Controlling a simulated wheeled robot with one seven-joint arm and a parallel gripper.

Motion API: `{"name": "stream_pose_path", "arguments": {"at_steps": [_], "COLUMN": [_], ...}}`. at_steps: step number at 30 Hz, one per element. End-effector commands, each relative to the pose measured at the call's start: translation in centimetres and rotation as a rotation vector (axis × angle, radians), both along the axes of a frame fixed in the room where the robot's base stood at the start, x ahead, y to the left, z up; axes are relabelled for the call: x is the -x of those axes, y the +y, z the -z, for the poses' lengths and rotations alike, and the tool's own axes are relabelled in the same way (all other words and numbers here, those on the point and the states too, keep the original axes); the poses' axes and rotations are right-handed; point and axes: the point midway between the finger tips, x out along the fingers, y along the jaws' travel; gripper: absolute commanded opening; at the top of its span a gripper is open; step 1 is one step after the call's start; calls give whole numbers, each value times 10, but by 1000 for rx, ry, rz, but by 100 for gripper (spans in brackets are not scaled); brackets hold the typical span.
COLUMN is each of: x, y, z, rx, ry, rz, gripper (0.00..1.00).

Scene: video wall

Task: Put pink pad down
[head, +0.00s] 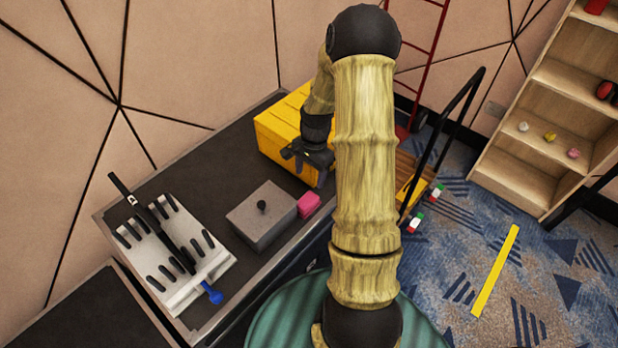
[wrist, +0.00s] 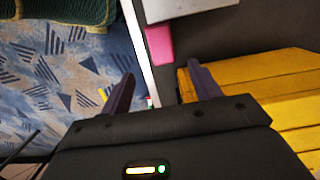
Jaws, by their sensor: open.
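The pink pad (head: 308,204) lies on the dark bench top, right beside the grey lidded box. In the wrist view the pink pad (wrist: 159,45) is ahead of my gripper, near the bench's pale edge. My gripper (head: 322,183) is above the bench, beside the yellow case and apart from the pad. In the wrist view my gripper (wrist: 162,83) has its two dark fingers spread with nothing between them. My arm crosses the middle of the head view and hides part of the scene behind it.
The yellow case (head: 273,133) stands at the back of the bench. The grey box (head: 260,222) has a black knob. A white rack with black slots (head: 152,268) and a blue-handled tool (head: 210,292) sit left. Shelves (head: 540,128) stand far right.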

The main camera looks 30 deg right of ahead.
Motion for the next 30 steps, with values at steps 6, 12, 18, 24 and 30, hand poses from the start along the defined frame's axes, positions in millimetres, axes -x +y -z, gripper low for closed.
{"name": "stream_pose_path", "arguments": {"at_steps": [6, 12, 18, 24, 30], "x": [0, 0, 2, 19, 54], "y": [-1, 0, 11, 51, 96], "z": [0, 0, -13, -60, -107], "rx": [0, 0, 15, 69, 131], "ry": [0, 0, -18, -84, -169], "rz": [1, 0, -71, -351, -687], "gripper": [62, 62, 62, 62, 62]}}
